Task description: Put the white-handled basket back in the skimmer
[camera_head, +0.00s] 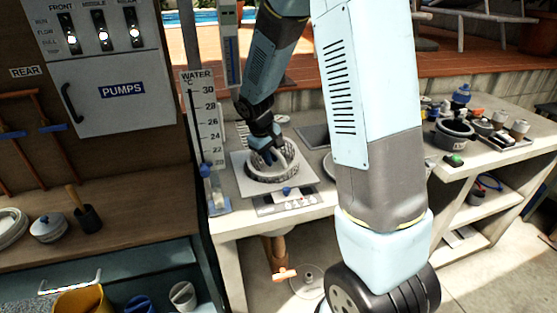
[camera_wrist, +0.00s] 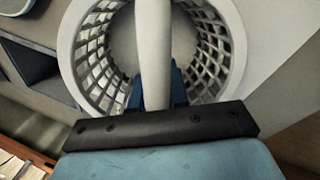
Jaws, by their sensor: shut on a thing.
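The white-handled basket (camera_head: 271,178) is a round, pale lattice-walled basket at a white square plate (camera_head: 309,176) on the bench. Whether it rests on the plate or hangs just above it, I cannot tell. My gripper (camera_head: 270,148) comes down from above and is shut on the white handle. In the wrist view the handle (camera_wrist: 153,40) runs up the middle between my blue fingers (camera_wrist: 153,88), with the open basket (camera_wrist: 88,62) around them. I cannot pick out the skimmer with certainty.
A water thermometer board (camera_head: 205,125) stands left of the plate. A small panel with a blue knob (camera_head: 287,190) lies in front of it. Bowls and bottles (camera_head: 455,132) crowd the bench's right end. The pumps cabinet (camera_head: 120,90) is at the left.

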